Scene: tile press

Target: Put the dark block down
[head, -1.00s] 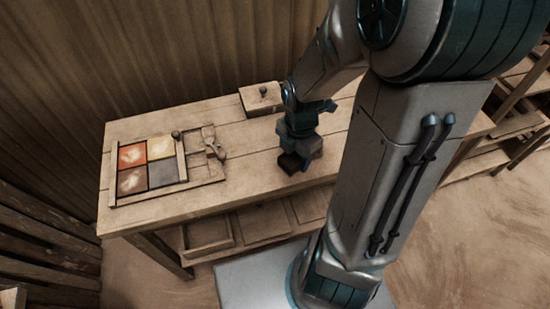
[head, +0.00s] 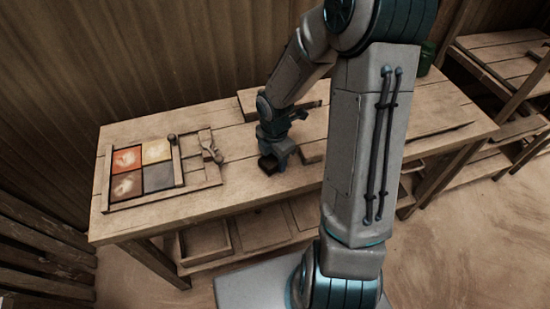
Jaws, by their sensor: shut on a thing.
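The dark block (head: 268,165) is in my gripper (head: 274,158), low over the wooden table (head: 240,176), right of the tile press. My gripper points down and is shut on the block. I cannot tell whether the block touches the tabletop. The tile press (head: 206,178) is a wooden frame at the table's left end.
A wooden box (head: 250,103) stands at the table's back, partly hidden by my arm. A shelf with an open tray (head: 206,243) is below. The tabletop between press and gripper is clear. A green container (head: 427,58) stands at the right.

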